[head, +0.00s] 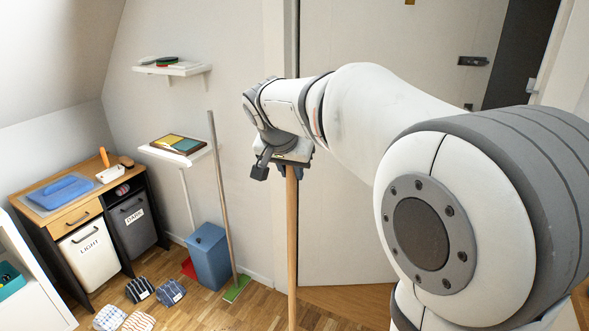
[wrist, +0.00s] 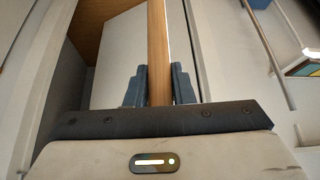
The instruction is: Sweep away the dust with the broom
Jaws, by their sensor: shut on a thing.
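My gripper (head: 287,165) is shut on a wooden broom handle (head: 292,245) in the head view. The handle hangs down nearly upright from the gripper and runs out of the bottom of the picture, so the broom head is hidden from view. In the wrist view the two dark fingers of my gripper (wrist: 158,88) stand on either side of the wooden handle (wrist: 157,45). No dust can be made out on the visible wooden floor (head: 262,309).
A grey pole with a green foot (head: 237,288) leans by a blue bin (head: 209,257). Several cloths (head: 170,292) lie on the floor at the left, before a cabinet with hampers (head: 92,255). A door (head: 390,150) stands behind the arm.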

